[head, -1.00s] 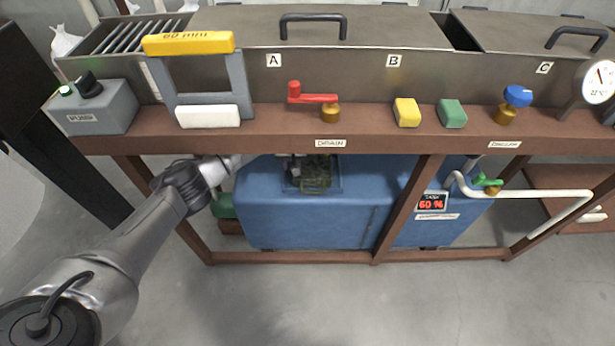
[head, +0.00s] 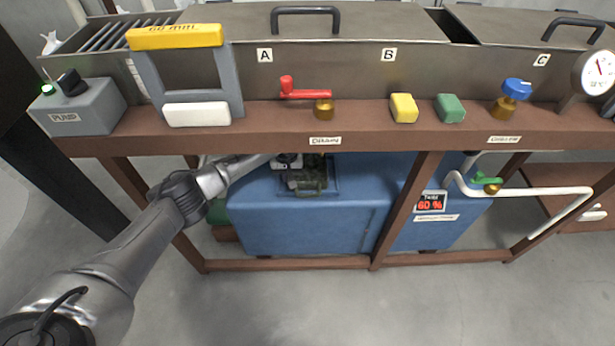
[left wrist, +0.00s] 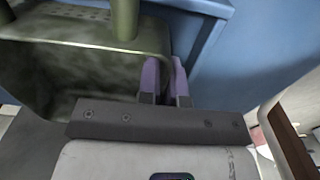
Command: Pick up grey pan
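The grey pan is a dull grey-green metal vessel (head: 310,184) in the recess of the blue tank under the bench. In the left wrist view the pan (left wrist: 70,62) fills the upper left, with a post rising in front of its rim. My left gripper (head: 290,163) reaches in under the bench, partly hidden by its front beam. Its two purple-grey fingers (left wrist: 165,82) stand close together at the pan's right rim, with the pan wall seeming to run between them. Whether they are clamped on it is not clear. My right gripper is not in view.
The brown bench beam (head: 260,140) runs just above my left arm. A brown post (head: 408,210) stands right of the recess. The blue tank (head: 290,222) surrounds it. A white pipe (head: 540,193) is at the right. The floor in front is clear.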

